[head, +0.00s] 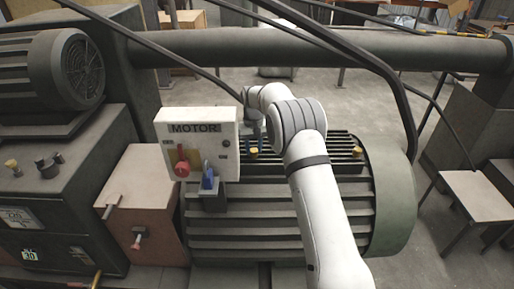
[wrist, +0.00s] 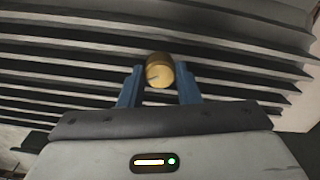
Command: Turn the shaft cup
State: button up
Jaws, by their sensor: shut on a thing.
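A small brass cup (wrist: 160,72) sits between the two blue fingers of my gripper (wrist: 160,80) in the wrist view. The fingers are shut on its sides, and its round end face shows a dark line. In the head view, a brass cup (head: 253,152) stands on the ribbed top of the large green motor (head: 250,225), just below the end of my arm. The fingers are not clear in the head view, where my own arm and the dim background obscure them.
A white MOTOR switch box (head: 198,145) with a red knob (head: 182,169) and a blue lever (head: 208,176) stands left of my arm's end. A second brass fitting (head: 358,152) is right of my arm.

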jog(key=m, duration=0.4)
jog(key=shift+w+r+m, duration=0.1)
jog(key=shift+m, duration=0.2)
jog(key=m, duration=0.3)
jog(key=shift+m, duration=0.4)
jog(key=m, duration=1.2)
jog(key=shift+m, duration=0.3)
jog(key=m, duration=0.4)
jog(key=shift+m, duration=0.3)
jog(key=m, duration=0.4)
jog(key=shift+m, duration=2.3)
